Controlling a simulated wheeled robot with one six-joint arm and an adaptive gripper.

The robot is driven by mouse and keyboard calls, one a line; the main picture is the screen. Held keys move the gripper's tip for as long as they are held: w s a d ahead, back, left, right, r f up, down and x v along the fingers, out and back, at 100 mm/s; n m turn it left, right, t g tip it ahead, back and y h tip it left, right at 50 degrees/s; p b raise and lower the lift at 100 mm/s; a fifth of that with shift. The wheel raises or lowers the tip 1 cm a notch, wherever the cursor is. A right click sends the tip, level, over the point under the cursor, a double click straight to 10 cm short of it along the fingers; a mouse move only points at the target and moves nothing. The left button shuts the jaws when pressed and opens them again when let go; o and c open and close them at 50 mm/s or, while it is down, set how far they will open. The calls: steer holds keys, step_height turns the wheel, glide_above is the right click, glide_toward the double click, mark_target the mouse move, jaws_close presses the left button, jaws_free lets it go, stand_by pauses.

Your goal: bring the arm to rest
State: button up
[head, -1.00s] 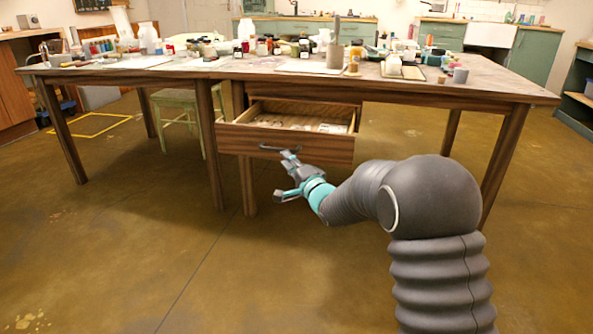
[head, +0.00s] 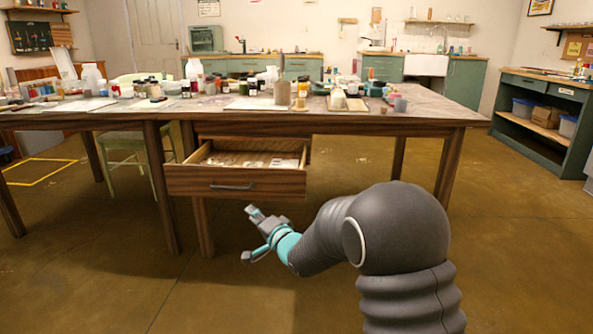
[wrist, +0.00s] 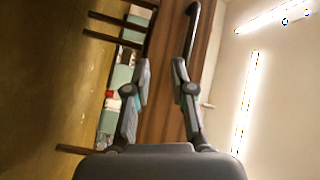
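My gripper (head: 251,234) is in front of the wooden table, below and in front of the open drawer (head: 237,181). In the head view it is apart from the drawer's dark handle (head: 232,187). In the wrist view my gripper (wrist: 160,70) has its two fingers spread, with nothing between them. The handle (wrist: 191,40) shows beyond the right finger in that view, against the drawer front (wrist: 170,110). The drawer is pulled out and holds some small pale items, too small to tell.
The table (head: 330,120) carries many jars, bottles and trays. A pale green chair (head: 125,145) stands behind its legs. A shelf unit (head: 545,115) is at the right. Floor in front of the table (head: 100,280) is clear.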

steer(key=s+d+f+n+g+h, duration=0.25)
steer(key=d+f+h, duration=0.35)
steer(key=f, duration=0.4)
steer(key=s+d+n+g+h+p, duration=0.1)
steer(key=s+d+n+g+h, duration=0.25)
steer(key=s+d, duration=0.45)
steer(key=s+d+r+h+p, duration=0.1)
steer(key=s+d+r+p, duration=0.1)
steer(key=s+d+r, duration=0.4)
steer(key=s+d+r+g+p, duration=0.1)
steer(key=s+d+r+p, duration=0.2)
steer(key=s+d+r, duration=0.4)
steer(key=s+d+r+h+p, duration=0.1)
steer(key=s+d+r+p, duration=0.2)
steer(key=s, duration=1.4)
steer(key=d+r, duration=0.3)
steer(key=r, duration=0.3)
steer(key=shift+s+d+m+g+h, duration=0.2)
steer(key=shift+d+m+g+h, duration=0.1)
steer(key=shift+d+h, duration=0.05)
